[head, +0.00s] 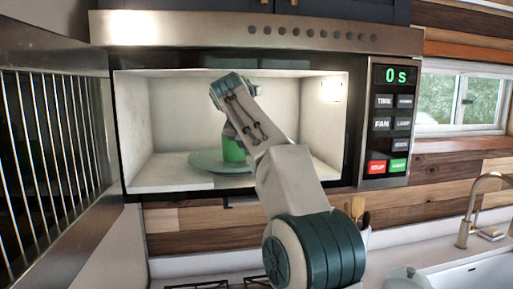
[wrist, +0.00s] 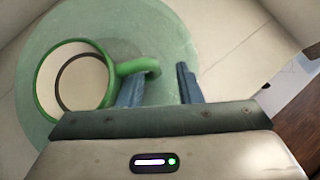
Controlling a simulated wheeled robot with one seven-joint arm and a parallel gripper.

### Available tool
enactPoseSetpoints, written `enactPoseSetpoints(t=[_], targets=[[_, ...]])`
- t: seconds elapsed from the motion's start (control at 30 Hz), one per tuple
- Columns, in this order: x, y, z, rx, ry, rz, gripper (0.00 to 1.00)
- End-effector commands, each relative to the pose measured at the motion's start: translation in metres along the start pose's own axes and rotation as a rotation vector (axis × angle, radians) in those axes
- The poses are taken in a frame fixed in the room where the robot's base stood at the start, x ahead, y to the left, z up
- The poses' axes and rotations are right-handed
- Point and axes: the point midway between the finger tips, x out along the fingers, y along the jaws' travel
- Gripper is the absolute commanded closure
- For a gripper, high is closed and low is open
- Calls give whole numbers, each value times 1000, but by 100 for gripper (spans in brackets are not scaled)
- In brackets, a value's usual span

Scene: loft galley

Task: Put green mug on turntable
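The green mug (wrist: 43,98) stands upright on the pale green turntable (wrist: 172,30) inside the microwave, left of its middle in the wrist view. Its inside is white and looks empty. Its handle points right, close to the left finger; I cannot tell if they touch. My gripper (wrist: 160,85) is open over the turntable, with nothing between its two blue fingers. In the head view, the mug (head: 233,150) shows partly behind my arm, on the turntable (head: 205,163). My fingers are hidden there.
The microwave (head: 180,110) is open at the front, with its cavity walls close around my arm. Its barred door (head: 40,150) swings out at left. The control panel (head: 390,125) is at right, reading 0 s. A sink and faucet (head: 468,210) are at lower right.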

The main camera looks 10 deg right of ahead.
Motion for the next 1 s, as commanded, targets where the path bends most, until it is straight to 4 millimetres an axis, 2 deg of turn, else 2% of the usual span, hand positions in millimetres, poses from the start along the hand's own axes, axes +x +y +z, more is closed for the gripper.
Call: enactPoseSetpoints(t=[0.17, 0.33, 0.4, 0.7, 1.0], targets=[[-5, 0, 3, 0, -1, 1, 68], [-35, 1, 2, 0, -3, 5, 68], [-43, 1, -14, -2, 0, 4, 68], [-93, 0, -62, -3, 0, 3, 68], [-116, 0, -82, 0, 0, 0, 68]])
